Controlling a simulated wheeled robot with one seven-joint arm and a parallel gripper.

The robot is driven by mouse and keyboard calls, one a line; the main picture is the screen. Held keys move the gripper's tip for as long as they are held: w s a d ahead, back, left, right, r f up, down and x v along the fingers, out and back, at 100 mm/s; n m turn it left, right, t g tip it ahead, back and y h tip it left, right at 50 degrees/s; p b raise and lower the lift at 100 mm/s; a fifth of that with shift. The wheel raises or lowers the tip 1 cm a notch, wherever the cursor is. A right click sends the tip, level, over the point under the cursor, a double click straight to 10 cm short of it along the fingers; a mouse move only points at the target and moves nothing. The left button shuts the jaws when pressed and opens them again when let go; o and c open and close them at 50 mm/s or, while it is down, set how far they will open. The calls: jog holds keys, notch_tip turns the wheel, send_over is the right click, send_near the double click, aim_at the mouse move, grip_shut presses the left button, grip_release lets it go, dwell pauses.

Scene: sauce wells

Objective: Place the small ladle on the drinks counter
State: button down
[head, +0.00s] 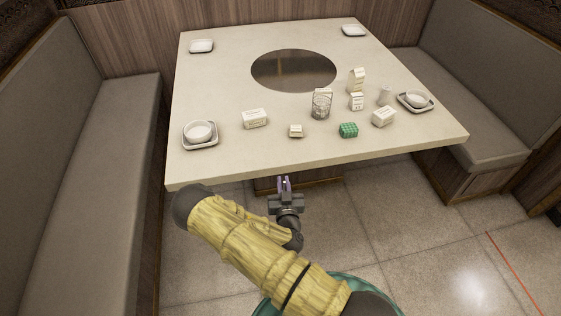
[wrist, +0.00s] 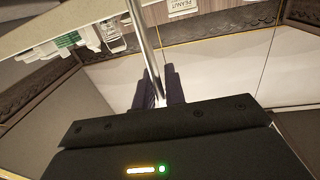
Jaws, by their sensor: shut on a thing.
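My gripper (head: 284,183) is in front of the near edge of the table, low over the floor in the head view. In the wrist view, its two dark fingers (wrist: 159,88) are shut on a thin, shiny metal rod, the handle of the small ladle (wrist: 148,45). The handle runs up out of the top of the wrist view, so the ladle's bowl is not seen. In the head view the ladle cannot be made out. I see no drinks counter in either view.
A pale table (head: 225,163) with a dark round centre (head: 293,70) holds small cartons, a wire holder (head: 321,104), a green block (head: 348,130) and bowls on plates. Padded benches stand at left (head: 90,170) and right (head: 480,90). The tiled floor (head: 430,245) is clear at right.

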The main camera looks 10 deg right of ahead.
jog(key=s, duration=0.1)
jog(key=s+d+f+n+y+p, duration=0.1)
jog(key=s, duration=0.1)
jog(key=s+f+y+p, duration=0.1)
jog(key=s, duration=0.1)
jog(key=shift+s+d+n, duration=0.15)
jog(key=shift+s+n, duration=0.1)
jog(key=shift+n, duration=0.05)
